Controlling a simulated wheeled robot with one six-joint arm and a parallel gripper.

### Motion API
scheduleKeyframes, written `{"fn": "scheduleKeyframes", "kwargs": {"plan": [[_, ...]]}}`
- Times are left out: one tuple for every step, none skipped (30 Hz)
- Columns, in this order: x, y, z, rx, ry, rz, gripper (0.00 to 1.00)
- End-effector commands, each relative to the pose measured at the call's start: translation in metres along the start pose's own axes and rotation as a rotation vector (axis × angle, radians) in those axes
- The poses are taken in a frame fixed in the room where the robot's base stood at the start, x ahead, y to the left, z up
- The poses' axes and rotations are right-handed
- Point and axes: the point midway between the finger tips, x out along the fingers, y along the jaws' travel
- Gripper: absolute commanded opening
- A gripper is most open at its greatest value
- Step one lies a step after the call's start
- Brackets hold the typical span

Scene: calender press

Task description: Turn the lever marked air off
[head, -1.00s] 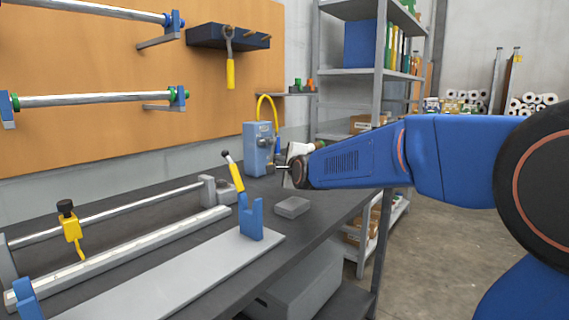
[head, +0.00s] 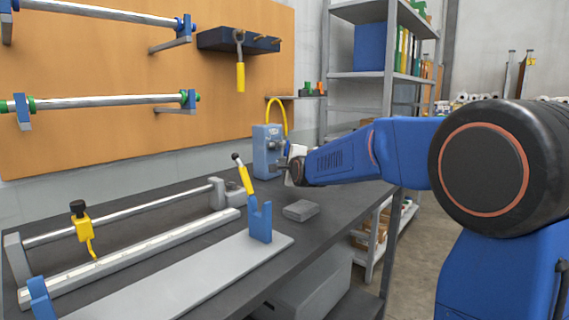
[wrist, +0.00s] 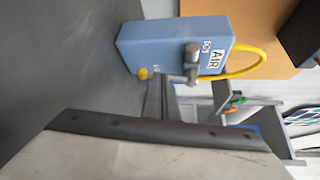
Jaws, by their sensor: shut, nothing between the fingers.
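The blue air box (head: 262,160) stands at the far end of the bench below the orange board; it also shows in the wrist view (wrist: 150,42) with a white label reading AIR. A grey metal lever (wrist: 191,64) is on its front beside the label. A yellow hose (wrist: 262,62) loops from the box, and a small yellow knob (wrist: 143,73) sits at its edge. My gripper (head: 284,167) is right in front of the box, shut and empty. In the wrist view its fingers (wrist: 158,92) are just short of the lever; I cannot tell whether they touch it.
A grey block (head: 300,210) lies on the dark bench near my arm. Grey shelving (head: 386,75) rises behind my arm. The bench between bracket and air box is mostly clear.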

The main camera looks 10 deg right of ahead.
Motion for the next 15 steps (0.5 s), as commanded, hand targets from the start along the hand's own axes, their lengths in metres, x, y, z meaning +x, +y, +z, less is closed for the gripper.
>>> {"fn": "scheduleKeyframes", "kwargs": {"plan": [[-0.0001, 0.0001, 0.0000, 0.000, 0.000, 0.000, 0.00], [0.0000, 0.0004, -0.0001, 0.000, 0.000, 0.000, 0.00], [0.0001, 0.0014, -0.0003, 0.000, 0.000, 0.001, 0.00], [0.0004, 0.0028, -0.0007, -0.001, 0.000, 0.000, 0.00], [0.0008, 0.0040, -0.0013, -0.007, 0.000, -0.003, 0.00], [0.0014, 0.0049, -0.0022, -0.019, 0.000, -0.011, 0.00], [0.0018, 0.0050, -0.0029, -0.030, 0.000, -0.019, 0.00], [0.0023, 0.0052, -0.0036, -0.043, 0.000, -0.027, 0.00], [0.0029, 0.0052, -0.0046, -0.059, 0.000, -0.039, 0.00], [0.0034, 0.0053, -0.0054, -0.069, 0.000, -0.046, 0.00], [0.0039, 0.0057, -0.0063, -0.077, 0.000, -0.051, 0.00], [0.0049, 0.0061, -0.0079, -0.081, 0.001, -0.054, 0.00], [0.0051, 0.0060, -0.0080, -0.080, 0.000, -0.054, 0.00], [0.0050, 0.0059, -0.0079, -0.079, 0.000, -0.054, 0.00], [0.0050, 0.0059, -0.0077, -0.079, 0.000, -0.054, 0.00]]}}
